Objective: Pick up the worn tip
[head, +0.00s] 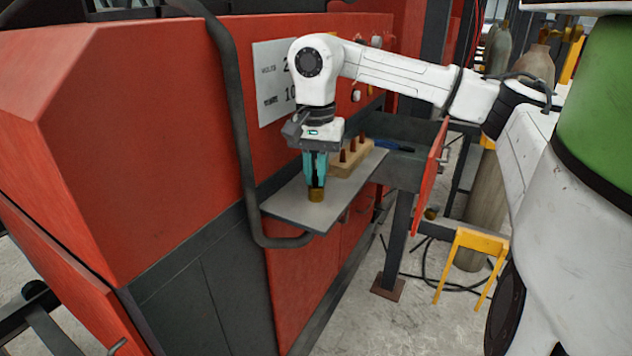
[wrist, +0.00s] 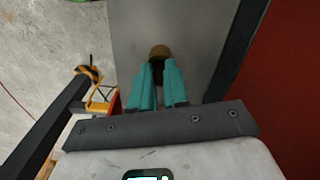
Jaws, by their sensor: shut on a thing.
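The worn tip (head: 316,195) is a short brass-brown cylinder at the lower end of my gripper (head: 316,180). My gripper points down with its teal fingers shut on the tip. In the wrist view, the tip (wrist: 159,51) shows as a brown round end between the fingertips (wrist: 157,66), with a dark part behind it. The tip is over the grey shelf (head: 290,204); I cannot tell whether it touches the shelf or hangs just above it.
A wooden block (head: 340,171) with several dark brown upright pieces stands on the shelf behind my gripper. The red machine panel (head: 180,130) rises at the shelf's back, with a dark hose (head: 236,110) along it. A yellow stand (head: 478,243) is on the floor at right.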

